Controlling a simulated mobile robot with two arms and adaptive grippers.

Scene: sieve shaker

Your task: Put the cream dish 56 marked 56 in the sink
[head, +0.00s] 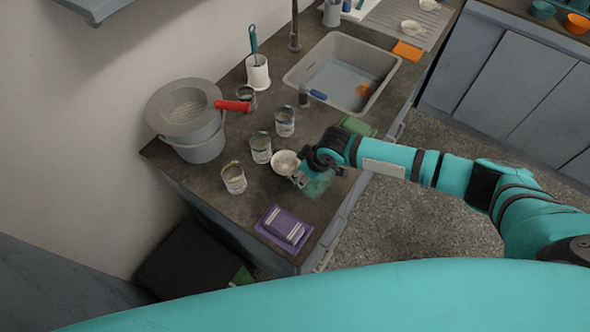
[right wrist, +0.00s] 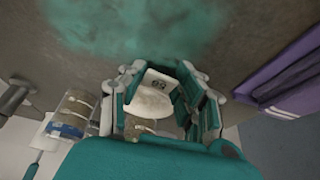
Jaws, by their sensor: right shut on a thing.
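The cream dish (head: 285,162) is a small pale bowl over the counter, at the jaws of my right gripper (head: 299,176). In the right wrist view the dish (right wrist: 152,102) sits between the fingers of the right gripper (right wrist: 158,88), which is shut on it. A dark mark shows on its rim side, too small to read surely. I cannot tell whether it touches the counter. The grey sink (head: 345,42) is farther back on the counter, with an orange thing and a blue-handled tool in or at it. My left gripper is not in view.
Several glasses (head: 261,148) stand left of and behind the dish. A bucket (head: 200,148) with a grey pan and red handle is left. A green sponge (head: 357,127) lies between gripper and sink. A teal smear (head: 320,184) marks the counter.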

